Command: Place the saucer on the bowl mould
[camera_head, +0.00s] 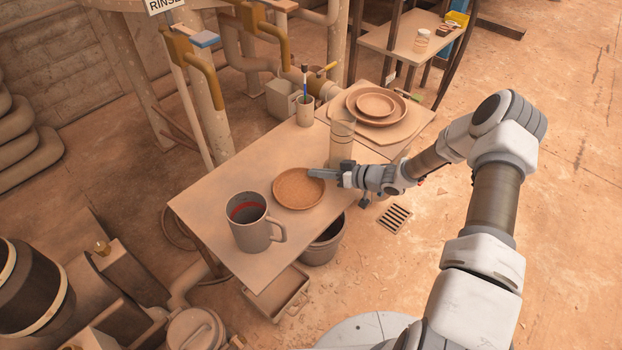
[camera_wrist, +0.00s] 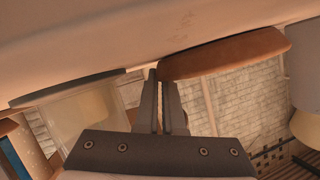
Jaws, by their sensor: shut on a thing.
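The saucer (camera_head: 298,189) is a round, shallow, reddish-brown dish over the middle of the table, right behind the big grey mug. My gripper (camera_head: 317,173) reaches in from the right and is shut on the saucer's right rim. In the wrist view, my gripper's fingers (camera_wrist: 163,78) are close together at the end of the saucer (camera_wrist: 228,54), which shows edge-on near the table surface. I cannot tell whether it touches the table. A round brown piece with a smaller round one in its middle (camera_head: 375,104), perhaps the bowl mould, sits on a board at the table's far right.
A big grey mug (camera_head: 253,222) stands at the table's near end. A bucket (camera_head: 323,243) is on the floor beneath the table's right edge.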

